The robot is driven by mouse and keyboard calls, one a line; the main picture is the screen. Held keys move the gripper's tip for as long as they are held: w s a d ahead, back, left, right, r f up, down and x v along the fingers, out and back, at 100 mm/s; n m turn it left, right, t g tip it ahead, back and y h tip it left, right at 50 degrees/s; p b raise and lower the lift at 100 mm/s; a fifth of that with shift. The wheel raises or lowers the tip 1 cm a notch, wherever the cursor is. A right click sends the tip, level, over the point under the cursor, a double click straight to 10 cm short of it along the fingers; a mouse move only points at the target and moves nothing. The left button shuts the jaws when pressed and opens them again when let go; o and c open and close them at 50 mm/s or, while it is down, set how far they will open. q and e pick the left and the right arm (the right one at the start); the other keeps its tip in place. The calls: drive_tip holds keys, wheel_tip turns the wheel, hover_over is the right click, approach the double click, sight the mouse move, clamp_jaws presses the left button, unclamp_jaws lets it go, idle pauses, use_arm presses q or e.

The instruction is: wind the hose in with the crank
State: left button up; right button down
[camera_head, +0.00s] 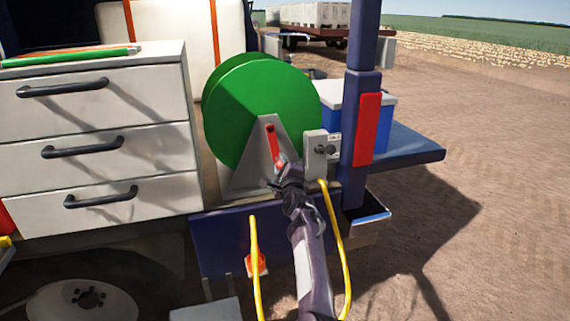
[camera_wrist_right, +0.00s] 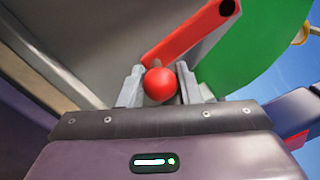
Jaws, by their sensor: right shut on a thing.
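The hose reel is a large green drum (camera_head: 235,105) on a grey triangular bracket (camera_head: 247,174). The red crank (camera_head: 273,142) is on the bracket's front, its arm slanting down to the right. My right gripper (camera_head: 281,174) is at the crank's lower end. In the right wrist view, the red ball knob (camera_wrist_right: 159,85) sits between the fingers of my right gripper (camera_wrist_right: 160,88), which is shut on it. The crank arm (camera_wrist_right: 192,35) runs up from there. The yellow hose (camera_head: 338,235) hangs in a loop on both sides of my right forearm, its lowest part out of view. My left gripper is not in view.
A white cabinet (camera_head: 95,138) with dark handles stands left of the reel. A blue post (camera_head: 360,125) with a red panel and a blue box with a pale lid (camera_head: 352,94) stand to the right. Open dirt ground lies further right.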

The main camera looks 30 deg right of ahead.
drive_tip(key=shift+a+f+m, duration=0.25)
drive_tip(key=shift+a+m, duration=0.15)
drive_tip(key=shift+w, duration=0.1)
drive_tip(key=c, duration=1.1)
unclamp_jaws()
drive_tip(key=shift+r, duration=0.1)
